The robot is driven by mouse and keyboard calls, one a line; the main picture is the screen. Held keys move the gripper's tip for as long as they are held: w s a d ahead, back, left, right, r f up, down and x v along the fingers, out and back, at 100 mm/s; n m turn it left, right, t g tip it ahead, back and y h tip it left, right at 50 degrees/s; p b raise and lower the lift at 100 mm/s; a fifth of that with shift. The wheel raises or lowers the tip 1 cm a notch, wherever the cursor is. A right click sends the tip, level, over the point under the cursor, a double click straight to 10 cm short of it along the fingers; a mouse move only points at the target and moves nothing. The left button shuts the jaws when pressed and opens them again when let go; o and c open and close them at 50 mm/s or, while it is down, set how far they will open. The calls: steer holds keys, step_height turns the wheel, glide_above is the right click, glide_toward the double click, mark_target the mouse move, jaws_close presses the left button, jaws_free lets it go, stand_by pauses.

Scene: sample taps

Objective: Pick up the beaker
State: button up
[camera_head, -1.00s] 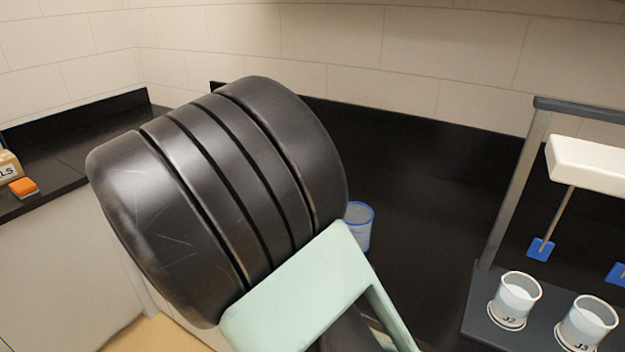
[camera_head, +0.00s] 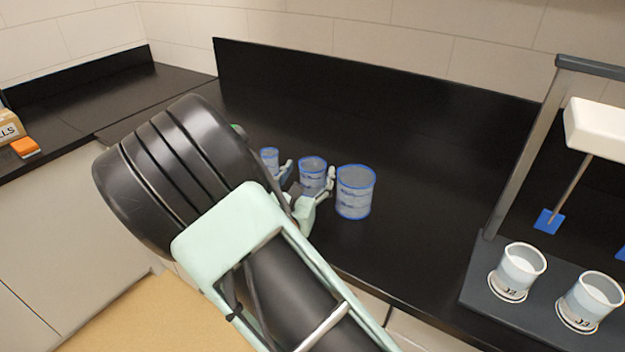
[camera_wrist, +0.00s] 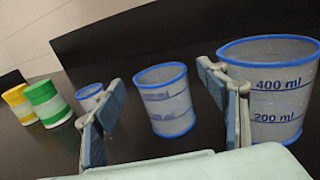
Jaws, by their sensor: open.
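Three clear beakers with blue rims stand upright in a row on the black counter. The small beaker (camera_head: 269,158) is at left, the middle-sized beaker (camera_head: 312,174) in the centre, and the large beaker (camera_head: 355,192) at right. My gripper (camera_head: 308,178) is open, with one finger on each side of the middle-sized beaker. In the wrist view, that beaker (camera_wrist: 165,102) shows between the fingertips, and I see no finger pressing on it. The small beaker (camera_wrist: 90,97) is partly behind the left finger. The large beaker (camera_wrist: 272,88), marked 400 ml and 200 ml, is close beside the right finger.
A green-lidded jar (camera_wrist: 46,103) and a yellow-lidded jar (camera_wrist: 18,104) stand left of the beakers. A stirrer stand (camera_head: 520,150) with labelled cups (camera_head: 518,272) is on the right. The counter behind the beakers is clear.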

mark_target(316, 158)
steer(key=x, duration=0.3)
steer(key=shift+w+d, duration=0.1)
steer(key=shift+w, duration=0.2)
steer(key=c, duration=1.1)
